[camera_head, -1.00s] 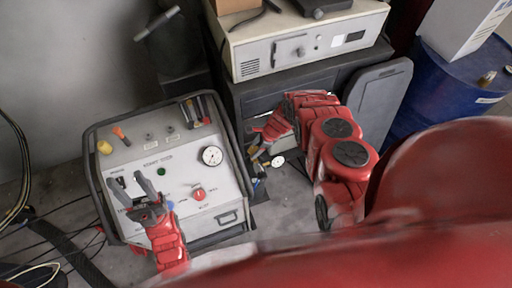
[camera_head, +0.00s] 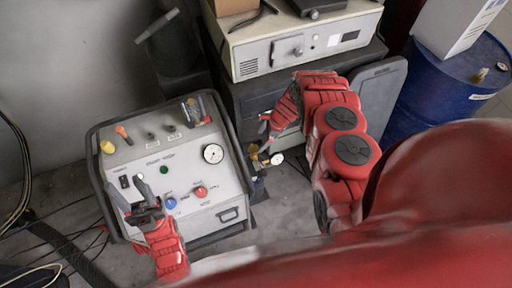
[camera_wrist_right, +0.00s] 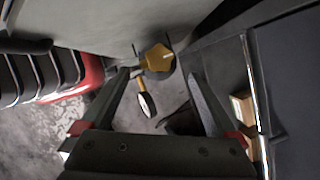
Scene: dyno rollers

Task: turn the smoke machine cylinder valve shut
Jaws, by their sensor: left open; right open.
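The brass cylinder valve (camera_head: 262,158) with a small round white gauge (camera_head: 277,160) is in the gap right of the smoke machine (camera_head: 150,160). The cylinder itself is mostly hidden. My left gripper (camera_head: 140,192) is open and empty over the machine's lower-left panel.
The smoke machine's panel has a large gauge (camera_head: 213,153), a red knob (camera_head: 200,192) and a blue knob (camera_head: 171,203). A beige instrument (camera_head: 300,45) sits on a dark cabinet behind. A blue drum (camera_head: 455,75) stands at right. Cables (camera_head: 60,240) lie on the floor at left.

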